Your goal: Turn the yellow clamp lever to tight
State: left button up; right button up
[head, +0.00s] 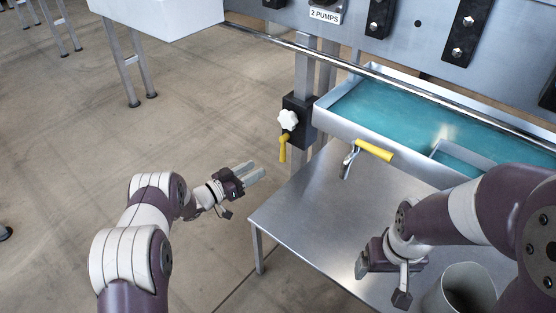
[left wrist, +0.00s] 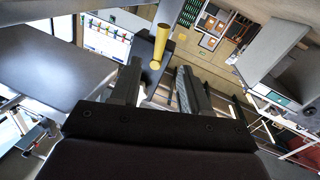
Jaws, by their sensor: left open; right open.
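The yellow clamp lever (head: 283,148) hangs roughly straight down from a black clamp block (head: 299,118) with a white knob (head: 288,120), on a metal post. My left gripper (head: 254,174) is open and empty, to the left of and a little below the lever in the head view. In the left wrist view, the lever (left wrist: 162,45) shows beyond and between the open fingertips (left wrist: 157,78), apart from them. My right gripper (head: 382,281) is open and empty over the front of the steel table.
A steel table (head: 300,215) stands below the clamp; its left corner lies near my left gripper. A second yellow handle (head: 374,150) on a metal fitting is by the blue-lined tray (head: 345,125). A grey cup (head: 440,300) is beside my right gripper.

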aim_at(281, 155)
notch_tip(281, 155, down, 6)
jog(key=b, duration=0.5)
pick_arm(q)
jog(key=x, duration=0.9)
jog(key=shift+w+d+f, duration=0.15)
jog(key=shift+w+d, duration=0.1)
jog(key=shift+w, duration=0.05)
pick_arm(e)
jog(key=shift+f, duration=0.1)
pick_arm(q)
jog(key=shift+d, duration=0.1)
